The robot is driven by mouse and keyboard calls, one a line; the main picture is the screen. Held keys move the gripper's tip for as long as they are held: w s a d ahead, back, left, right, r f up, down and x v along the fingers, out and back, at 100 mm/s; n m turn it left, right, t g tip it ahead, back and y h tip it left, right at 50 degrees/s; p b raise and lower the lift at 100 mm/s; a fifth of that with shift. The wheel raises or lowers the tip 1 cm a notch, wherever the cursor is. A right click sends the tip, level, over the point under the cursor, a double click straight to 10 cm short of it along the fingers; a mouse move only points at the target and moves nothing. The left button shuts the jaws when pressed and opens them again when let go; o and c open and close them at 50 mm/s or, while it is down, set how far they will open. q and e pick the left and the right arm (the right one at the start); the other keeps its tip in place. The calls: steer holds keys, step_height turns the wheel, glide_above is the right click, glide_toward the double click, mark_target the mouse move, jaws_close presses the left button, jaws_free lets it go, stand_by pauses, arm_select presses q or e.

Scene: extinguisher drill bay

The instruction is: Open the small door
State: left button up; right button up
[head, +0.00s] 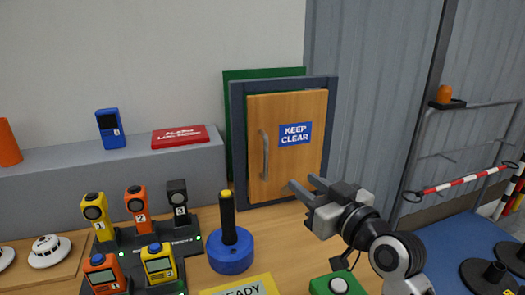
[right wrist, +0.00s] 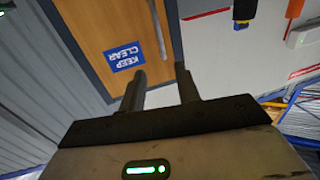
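The small door (head: 288,165) is a light wood panel in a dark grey frame (head: 239,140), with a blue "KEEP CLEAR" sign (head: 295,134) on it. It looks shut. Its grey vertical bar handle (head: 265,155) is on the left side of the panel. My right gripper (head: 301,182) is open and empty, in front of the door, lower than the handle and to its right. The right wrist view shows the door turned over, with the handle (right wrist: 158,28) beyond the gap between my open fingers (right wrist: 161,76), not touching them. My left gripper is not in view.
A blue-based stand with a black post (head: 229,245) is left of my right gripper. Several numbered detectors (head: 137,203) sit in chargers further left. A green box with a white button (head: 338,286) lies below my right arm. A grey ledge (head: 60,185) runs along the wall.

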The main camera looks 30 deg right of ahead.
mark_target(267, 154)
steer(key=w+p, duration=0.1)
steer(key=w, duration=0.6)
steer(key=w+p, duration=0.1)
steer(key=w, duration=0.6)
steer(key=shift+d+r+p, duration=0.1)
steer(key=shift+d+p, duration=0.1)
steer(key=shift+p, duration=0.2)
jaws_close()
